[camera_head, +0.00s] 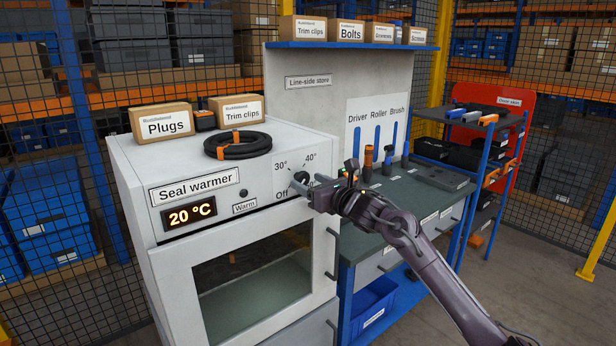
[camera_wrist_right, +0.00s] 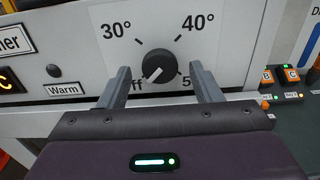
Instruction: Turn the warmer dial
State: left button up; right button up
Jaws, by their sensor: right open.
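The seal warmer (camera_head: 222,190) is a white cabinet with a glass door and a display (camera_head: 188,213) reading 20 °C. Its black dial (camera_wrist_right: 159,66) sits on a plate marked Off, 30°, 40° and a partly hidden fifty-something mark. The dial's white pointer line slants down and left, towards Off. My right gripper (camera_head: 300,184) is at the warmer's front, open, with one finger on each side of the dial in the right wrist view. Gaps show between the fingers and the dial. The fingers partly cover the Off label. My left gripper is not in view.
A Warm lamp (camera_wrist_right: 54,70), dark, sits left of the dial. A coiled black hose (camera_head: 238,145) and boxes lie on the warmer. Right of it stands a green-topped bench (camera_head: 425,188) with drivers and a blue bin (camera_head: 372,305) below. My right arm crosses before the bench.

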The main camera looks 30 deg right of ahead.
jog(key=shift+w, duration=0.55)
jog(key=c, duration=1)
jog(key=shift+o, duration=0.2)
jog(key=shift+m, duration=0.3)
